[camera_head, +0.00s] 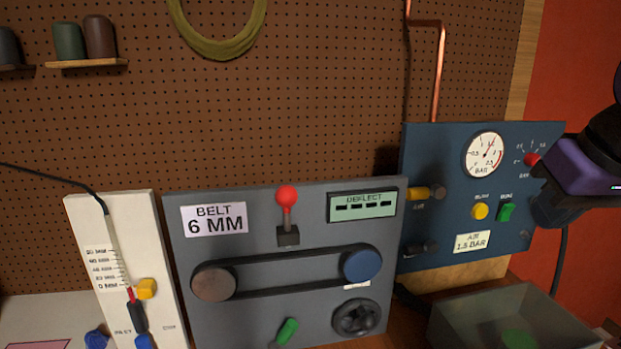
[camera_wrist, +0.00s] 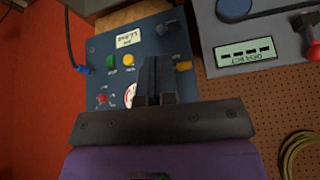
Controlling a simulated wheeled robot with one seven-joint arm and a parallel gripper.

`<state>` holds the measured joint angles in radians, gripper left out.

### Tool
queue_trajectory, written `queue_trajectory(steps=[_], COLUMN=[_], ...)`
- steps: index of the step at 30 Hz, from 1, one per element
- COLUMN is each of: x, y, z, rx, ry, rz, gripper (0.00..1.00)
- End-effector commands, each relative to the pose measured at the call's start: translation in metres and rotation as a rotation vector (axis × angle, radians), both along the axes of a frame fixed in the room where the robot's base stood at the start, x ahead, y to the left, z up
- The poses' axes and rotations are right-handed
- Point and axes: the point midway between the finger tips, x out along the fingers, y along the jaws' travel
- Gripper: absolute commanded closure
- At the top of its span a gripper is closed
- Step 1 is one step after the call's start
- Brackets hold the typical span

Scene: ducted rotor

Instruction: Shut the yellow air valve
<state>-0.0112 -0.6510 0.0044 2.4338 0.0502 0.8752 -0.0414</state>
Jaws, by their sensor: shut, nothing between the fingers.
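The yellow air valve (camera_head: 418,193) is a short yellow handle with a dark round end, on the left edge of the blue air panel (camera_head: 430,150). The handle lies about level in the head view. In the wrist view, which is upside down, the yellow valve (camera_wrist: 184,66) shows just right of my fingers, partly hidden. My gripper (camera_wrist: 155,62) is shut and empty, with its fingers in front of the panel. I cannot tell whether they touch anything. In the head view only my purple gripper body shows clearly, at the panel's right side.
The panel has a gauge (camera_head: 485,154), a red knob (camera_head: 532,160), a yellow button (camera_head: 480,211) and a green switch (camera_head: 506,211). The grey belt panel (camera_head: 185,265) with a red-topped lever (camera_head: 286,197) stands left. A clear bin (camera_head: 455,322) sits below.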

Motion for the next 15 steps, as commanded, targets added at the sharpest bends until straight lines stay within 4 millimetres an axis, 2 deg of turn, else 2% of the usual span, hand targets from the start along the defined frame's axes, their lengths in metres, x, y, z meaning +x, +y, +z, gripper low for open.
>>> queue_trajectory(steps=[1,3,6,15], x=[-0.014,-0.028,-0.041,-0.047], y=[-0.003,-0.006,-0.008,-0.010], z=[-0.007,-0.015,-0.023,-0.027], rx=[-0.007,-0.014,-0.021,-0.025], ry=[0.003,0.011,0.018,0.023], rz=[-0.011,-0.024,-0.036,-0.042], gripper=[1.00,1.00,1.00,1.00])
